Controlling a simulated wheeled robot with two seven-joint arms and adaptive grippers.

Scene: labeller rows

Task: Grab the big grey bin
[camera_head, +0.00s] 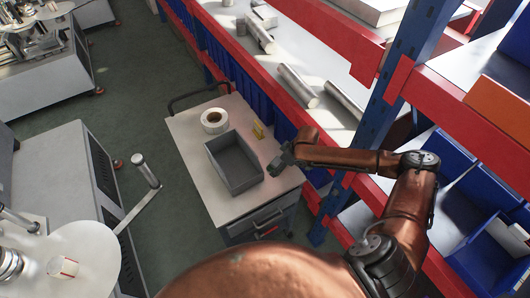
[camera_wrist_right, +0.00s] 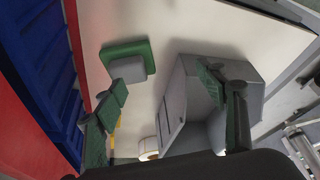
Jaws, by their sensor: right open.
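The big grey bin (camera_head: 233,166) is an open, empty rectangular box standing upright on the light top of a small cart (camera_head: 190,150). My right gripper (camera_head: 281,161) is at the bin's right side in the head view, close to its rim. In the right wrist view, my right gripper (camera_wrist_right: 170,78) is open with its fingers spread wide. One finger overlaps the grey bin (camera_wrist_right: 178,108); the other is apart from it, over the cart top. I cannot tell whether a finger touches the bin. My left gripper is not in view.
A white roll (camera_head: 214,120) and a small yellow object (camera_head: 258,131) stand near the bin on the cart. Red and blue shelving (camera_head: 385,92) with metal cylinders and blue bins borders the cart on the right. Grey machines stand left; green floor (camera_head: 140,80) lies between.

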